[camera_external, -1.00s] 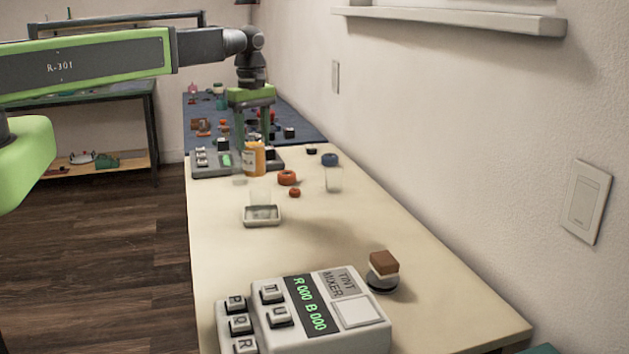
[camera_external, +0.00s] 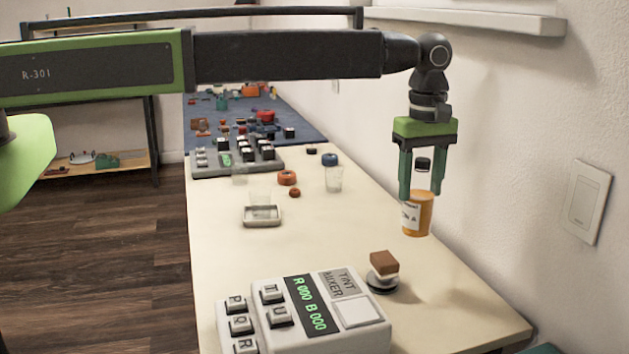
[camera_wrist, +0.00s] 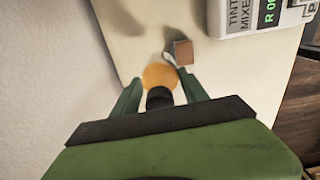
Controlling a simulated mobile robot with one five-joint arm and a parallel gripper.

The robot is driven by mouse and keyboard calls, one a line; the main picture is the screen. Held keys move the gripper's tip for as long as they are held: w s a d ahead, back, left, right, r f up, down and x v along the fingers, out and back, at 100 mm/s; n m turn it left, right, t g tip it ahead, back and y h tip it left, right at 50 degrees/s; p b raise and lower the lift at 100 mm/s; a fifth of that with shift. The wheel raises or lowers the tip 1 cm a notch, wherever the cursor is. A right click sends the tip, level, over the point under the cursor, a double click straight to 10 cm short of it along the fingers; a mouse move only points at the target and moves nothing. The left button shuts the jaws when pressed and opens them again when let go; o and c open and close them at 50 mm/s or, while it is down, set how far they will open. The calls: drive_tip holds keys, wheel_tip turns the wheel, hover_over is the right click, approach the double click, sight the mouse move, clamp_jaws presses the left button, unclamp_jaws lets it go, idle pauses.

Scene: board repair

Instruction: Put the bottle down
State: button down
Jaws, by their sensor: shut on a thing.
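My gripper (camera_external: 422,190) is shut on an orange bottle (camera_external: 416,216) with a pale label, at the right side of the table near the wall. In the external view the bottle is slightly tilted; I cannot tell whether its base touches the table. In the wrist view the bottle (camera_wrist: 161,76) is between the green fingers (camera_wrist: 160,92), and a shadow falls on the table beyond it. The bottle's far side is hidden.
A brown-topped stamp-like object (camera_external: 383,264) stands just in front of the bottle, with the tint mixer (camera_external: 310,315) left of it. A clear cup with a blue lid (camera_external: 332,172), an orange ring (camera_external: 287,177) and a small tray (camera_external: 262,215) stand farther left. The table's middle is clear.

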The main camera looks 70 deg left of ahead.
drive_tip(key=shift+s+d, duration=0.1)
drive_tip(key=shift+d, duration=0.8)
drive_tip(key=w+a+f+b, duration=0.6)
drive_tip(key=a+f+b, duration=0.4)
drive_tip(key=f+b, duration=0.1)
drive_tip(key=shift+f, duration=0.3)
drive_tip(key=c, duration=0.6)
unclamp_jaws()
drive_tip(key=shift+r, duration=0.15)
drive_tip(key=shift+r, duration=0.1)
